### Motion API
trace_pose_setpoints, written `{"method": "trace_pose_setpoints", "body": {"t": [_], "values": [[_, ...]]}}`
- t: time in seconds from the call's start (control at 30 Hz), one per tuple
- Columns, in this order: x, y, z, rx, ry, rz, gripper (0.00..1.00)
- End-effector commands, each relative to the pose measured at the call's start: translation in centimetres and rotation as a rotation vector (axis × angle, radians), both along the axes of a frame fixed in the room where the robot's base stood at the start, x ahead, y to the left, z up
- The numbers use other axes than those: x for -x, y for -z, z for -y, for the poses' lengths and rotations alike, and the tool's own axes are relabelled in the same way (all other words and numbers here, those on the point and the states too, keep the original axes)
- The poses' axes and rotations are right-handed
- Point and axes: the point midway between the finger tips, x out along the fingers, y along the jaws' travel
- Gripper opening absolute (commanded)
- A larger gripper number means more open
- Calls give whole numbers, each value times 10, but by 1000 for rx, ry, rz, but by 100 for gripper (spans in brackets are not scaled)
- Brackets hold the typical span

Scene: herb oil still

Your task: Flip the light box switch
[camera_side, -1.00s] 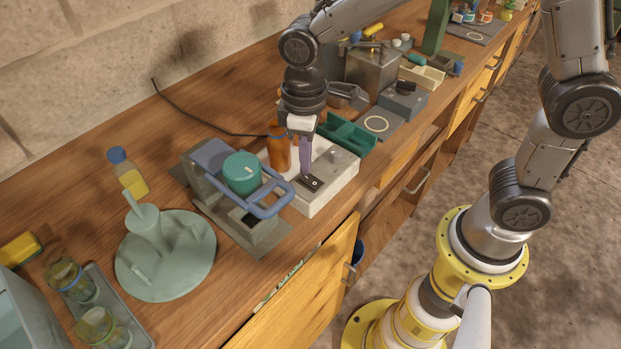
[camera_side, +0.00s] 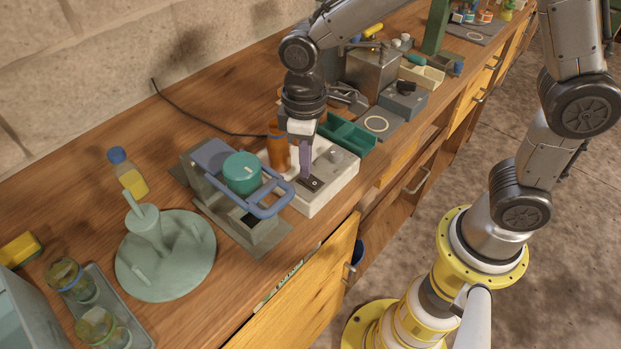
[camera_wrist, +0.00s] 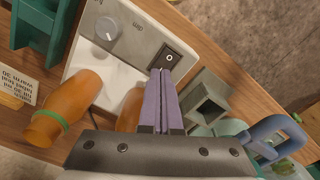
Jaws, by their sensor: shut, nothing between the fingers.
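The light box (camera_side: 338,177) is a low white box near the front edge of the bench. Its black rocker switch (camera_side: 316,183) sits at the near left of its top. In the wrist view the switch (camera_wrist: 171,58) shows a white "O" mark, and a grey dial (camera_wrist: 106,28) marked "dim" is on the same grey panel. My gripper (camera_side: 304,182) points down with its purple fingers shut and empty. In the wrist view the fingertips (camera_wrist: 161,73) are right beside the switch's lower edge; I cannot tell whether they touch it.
An orange bottle (camera_side: 279,150) stands at the back of the light box. A grey press with a blue handle (camera_side: 265,205) is close on the left. A green tray (camera_side: 346,134) lies behind to the right. A pale green round stand (camera_side: 165,270) is further left.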

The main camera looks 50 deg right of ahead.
Motion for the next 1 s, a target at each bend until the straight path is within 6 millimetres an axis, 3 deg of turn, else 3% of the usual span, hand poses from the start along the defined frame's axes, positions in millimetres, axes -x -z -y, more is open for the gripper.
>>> {"method": "trace_pose_setpoints", "body": {"t": [0.77, 1.0], "values": [[0, 11, 0, 0, 0, -1, 0], [0, 1, 0, 0, 0, 0, 0]]}}
